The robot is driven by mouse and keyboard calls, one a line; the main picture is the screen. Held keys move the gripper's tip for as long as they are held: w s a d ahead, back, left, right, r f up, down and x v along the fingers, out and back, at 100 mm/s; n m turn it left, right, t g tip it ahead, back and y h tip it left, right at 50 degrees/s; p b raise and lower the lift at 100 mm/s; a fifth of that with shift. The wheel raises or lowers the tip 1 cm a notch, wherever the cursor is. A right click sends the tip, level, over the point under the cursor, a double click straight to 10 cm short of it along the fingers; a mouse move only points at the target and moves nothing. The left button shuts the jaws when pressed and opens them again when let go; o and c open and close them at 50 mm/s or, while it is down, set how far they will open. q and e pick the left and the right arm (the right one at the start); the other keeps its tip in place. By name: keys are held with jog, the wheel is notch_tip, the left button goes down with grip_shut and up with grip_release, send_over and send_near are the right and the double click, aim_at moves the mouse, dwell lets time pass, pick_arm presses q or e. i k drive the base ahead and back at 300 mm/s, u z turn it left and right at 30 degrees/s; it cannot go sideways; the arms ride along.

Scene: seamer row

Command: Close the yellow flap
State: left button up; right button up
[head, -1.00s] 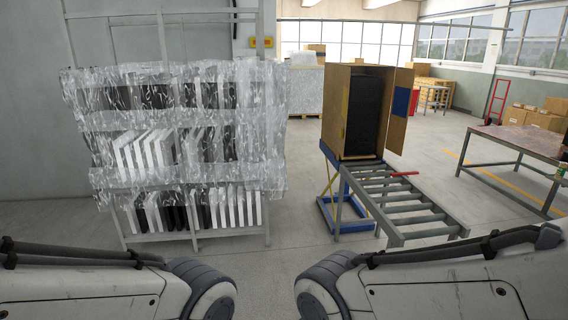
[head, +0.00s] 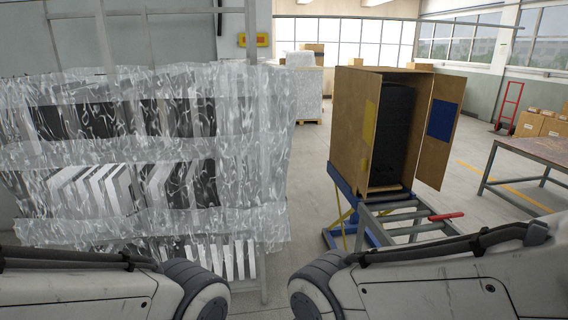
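A tall brown cardboard carton (head: 346,125) stands upright right of centre with its front open and a black item (head: 392,135) inside. A yellow patch (head: 369,122) marks the board at the left side of the opening; this yellow flap appears to stand open, seen at a slant, and I cannot tell exactly where it meets the carton's side wall. The right flap (head: 437,155) carries a blue patch (head: 441,120) and stands swung outward. Only links of my two arms show along the bottom; both grippers are out of view.
The carton stands on a blue stand (head: 345,190) at the end of a metal conveyor frame (head: 401,218) with a red bar (head: 446,217). A film-wrapped rack (head: 150,150) fills the left. A metal table (head: 535,150) is at right. Open floor (head: 305,180) lies between rack and carton.

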aim_at(375, 80)
jog(key=i, duration=1.15)
jog(key=z, duration=1)
jog(key=k, duration=0.35)
jog(key=u, duration=0.85)
jog(key=i, duration=1.15)
jog(key=z, duration=0.4)
